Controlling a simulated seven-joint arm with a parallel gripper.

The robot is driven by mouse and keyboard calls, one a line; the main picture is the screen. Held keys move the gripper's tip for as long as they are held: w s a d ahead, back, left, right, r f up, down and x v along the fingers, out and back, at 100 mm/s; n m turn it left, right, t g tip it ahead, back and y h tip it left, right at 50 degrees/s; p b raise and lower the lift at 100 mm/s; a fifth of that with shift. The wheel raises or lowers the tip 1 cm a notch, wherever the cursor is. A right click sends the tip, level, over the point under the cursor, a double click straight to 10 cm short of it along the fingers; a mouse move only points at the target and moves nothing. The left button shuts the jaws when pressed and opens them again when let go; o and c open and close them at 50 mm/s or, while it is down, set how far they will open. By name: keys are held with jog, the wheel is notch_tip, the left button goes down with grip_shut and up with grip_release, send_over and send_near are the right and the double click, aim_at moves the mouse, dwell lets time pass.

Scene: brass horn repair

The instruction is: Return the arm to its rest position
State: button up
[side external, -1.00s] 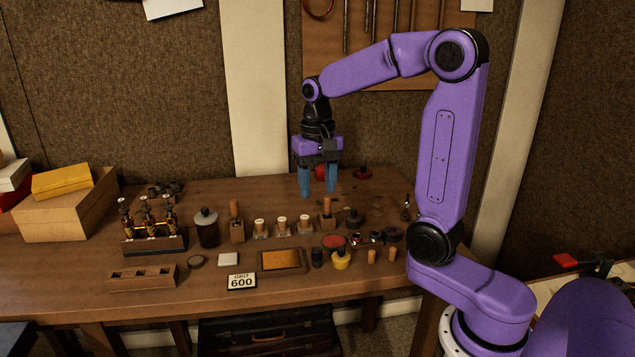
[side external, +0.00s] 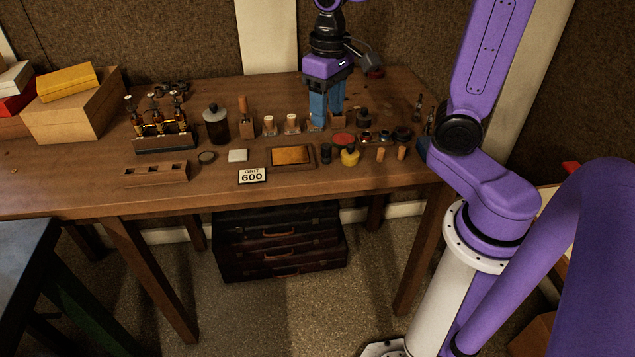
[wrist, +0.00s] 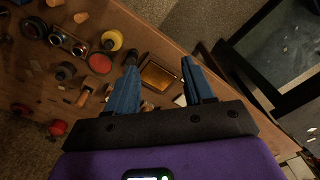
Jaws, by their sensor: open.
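My gripper (side external: 327,116) points down over the back right part of the workbench (side external: 80,185). Its two blue fingers are apart with nothing between them. In the side view they overlap the right end of the row of small bottles (side external: 292,124), and their height above the bench is hard to tell. In the wrist view my gripper (wrist: 160,82) is open, with the framed amber pad (wrist: 159,77) showing beyond the gap. My upper arm is cut off by the top of the side view.
A yellow pot (side external: 350,156) and red disc (side external: 343,139) are close in front. Boxes (side external: 75,110) fill the far left. The front bench edge is mostly clear.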

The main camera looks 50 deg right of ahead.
jog(key=s+a+f+n, duration=0.2)
jog(key=s+n, duration=0.4)
jog(key=s, duration=0.3)
jog(key=s+a+f+n, duration=0.2)
jog(key=s+n, duration=0.4)
jog(key=s, duration=0.3)
jog(key=shift+s, duration=0.1)
